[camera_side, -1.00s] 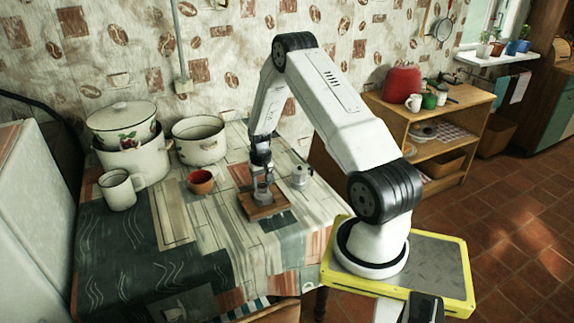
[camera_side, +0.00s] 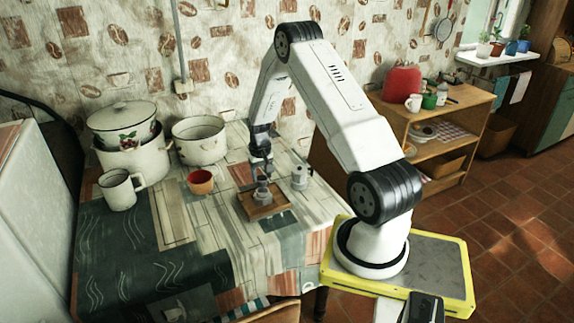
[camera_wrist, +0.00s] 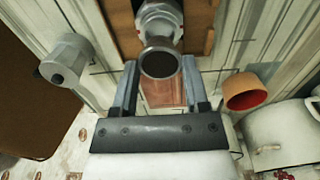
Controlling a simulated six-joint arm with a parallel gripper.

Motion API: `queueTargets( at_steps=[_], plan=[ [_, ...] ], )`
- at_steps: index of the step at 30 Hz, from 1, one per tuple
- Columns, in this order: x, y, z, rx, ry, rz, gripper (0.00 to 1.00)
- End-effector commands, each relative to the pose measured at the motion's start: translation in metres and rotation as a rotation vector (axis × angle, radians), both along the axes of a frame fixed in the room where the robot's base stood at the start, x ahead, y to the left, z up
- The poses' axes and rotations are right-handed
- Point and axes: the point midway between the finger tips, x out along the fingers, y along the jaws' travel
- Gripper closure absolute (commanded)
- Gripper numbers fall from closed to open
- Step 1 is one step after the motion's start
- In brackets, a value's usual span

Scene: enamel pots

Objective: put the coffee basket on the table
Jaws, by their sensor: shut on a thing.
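My gripper (camera_side: 261,168) points down over the wooden tray and is shut on the coffee basket. The basket (camera_wrist: 159,64) shows as a dark disc with a metal rim between my fingers (camera_wrist: 160,88). Just beyond it in the wrist view is the metal pot base (camera_wrist: 160,18), standing on the tray; it also shows below my gripper in the side view (camera_side: 263,196). I cannot tell whether the basket is fully clear of the base. The patterned table (camera_side: 215,240) lies around the tray.
The wooden tray (camera_side: 280,208) lies near the table's right side. The grey metal pot top (camera_side: 300,177) stands just right of it. An orange-red cup (camera_side: 201,182) stands left. A white mug (camera_side: 120,190) and enamel pots (camera_side: 199,141) are farther left. The front cloth is clear.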

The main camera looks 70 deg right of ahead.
Motion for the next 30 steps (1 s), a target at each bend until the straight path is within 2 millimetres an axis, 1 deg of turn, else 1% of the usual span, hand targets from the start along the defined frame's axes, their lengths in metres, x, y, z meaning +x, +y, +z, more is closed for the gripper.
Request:
queueTargets(
  at_steps=[11, 14, 16, 20, 25, 30],
  plan=[
    [-0.002, -0.001, 0.000, 0.000, 0.000, -0.001, 0.89],
    [-0.009, -0.003, 0.000, 0.000, 0.000, -0.002, 0.89],
    [-0.017, -0.005, 0.000, -0.001, -0.001, -0.003, 0.89],
    [-0.041, -0.009, -0.001, 0.000, 0.000, -0.004, 0.89],
    [-0.084, -0.013, -0.003, 0.000, 0.000, -0.005, 0.89],
    [-0.126, -0.010, -0.003, 0.000, 0.000, -0.003, 0.89]
  ],
)
